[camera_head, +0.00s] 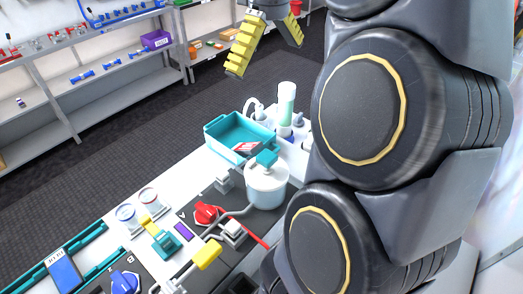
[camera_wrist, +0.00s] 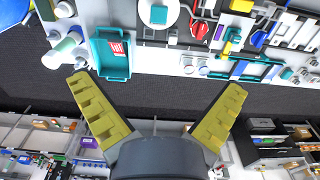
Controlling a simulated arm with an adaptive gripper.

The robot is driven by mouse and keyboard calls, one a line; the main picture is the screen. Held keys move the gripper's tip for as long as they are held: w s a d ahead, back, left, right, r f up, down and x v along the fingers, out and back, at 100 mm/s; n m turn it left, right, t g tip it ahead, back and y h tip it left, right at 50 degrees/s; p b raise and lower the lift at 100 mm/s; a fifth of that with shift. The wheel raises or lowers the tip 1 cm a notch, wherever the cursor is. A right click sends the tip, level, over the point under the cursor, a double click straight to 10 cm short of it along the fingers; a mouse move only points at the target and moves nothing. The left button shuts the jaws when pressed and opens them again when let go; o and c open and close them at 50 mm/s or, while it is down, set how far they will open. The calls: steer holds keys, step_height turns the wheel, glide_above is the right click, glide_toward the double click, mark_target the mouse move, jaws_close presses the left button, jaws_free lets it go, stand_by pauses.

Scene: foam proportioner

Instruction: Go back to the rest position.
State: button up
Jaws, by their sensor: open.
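My gripper (camera_head: 262,45) is open and empty, held high in the air at the top of the head view. Its yellow ribbed fingers are spread wide. In the wrist view my gripper (camera_wrist: 158,98) also shows nothing between its fingers, with dark floor behind them. The foam proportioner's bench (camera_head: 122,234) lies below it in the head view. On it are a clear tank with a teal cap (camera_head: 267,183), a red knob (camera_head: 206,213) and a yellow-handled valve (camera_head: 207,253). My arm hides the right part of the bench.
A teal tray (camera_head: 228,130) with a red and white packet and a green-filled cylinder (camera_head: 286,105) stand at the bench's far end. Shelves (camera_head: 75,100) with small parts line the back wall. Dark open floor (camera_head: 120,150) lies between bench and shelves.

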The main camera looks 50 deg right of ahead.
steer(key=shift+r, duration=0.2)
steer(key=a+f+n, duration=0.1)
steer(key=a+f, duration=0.2)
steer(key=a, duration=0.4)
steer(key=a+f, duration=0.4)
steer(key=a, duration=0.3)
steer(key=s+a+f+m+g, duration=0.1)
steer(key=s+a+f, duration=0.7)
steer(key=s+f, duration=0.2)
steer(key=shift+s+a+f+g, duration=0.15)
steer(key=shift+s+a+g, duration=0.15)
steer(key=shift+s+g, duration=0.15)
steer(key=shift+c, duration=0.4)
